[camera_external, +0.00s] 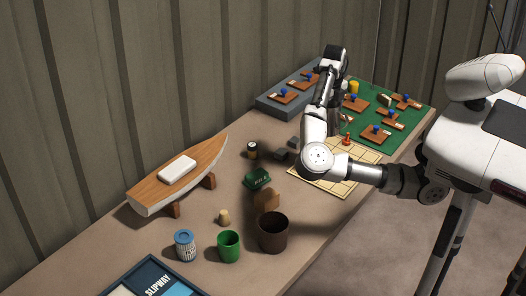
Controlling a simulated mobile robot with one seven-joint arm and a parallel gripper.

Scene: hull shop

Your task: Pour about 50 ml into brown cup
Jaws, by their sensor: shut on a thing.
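The brown cup (272,233) stands upright on the table near the front, with its dark open mouth up. I cannot see whether anything is in it. My arm reaches over the table from the right, bends at the elbow and rises to a dark wrist at the far end. My gripper's fingers are hidden behind my forearm, and I cannot make out what they hold. No pouring vessel shows clearly.
A green cup (228,246) and a blue-and-white can (185,245) stand left of the brown cup. A brown block (266,200) and green item (257,179) lie behind it. A wooden boat hull (180,174) lies left; a grid board (334,167) lies under my arm.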

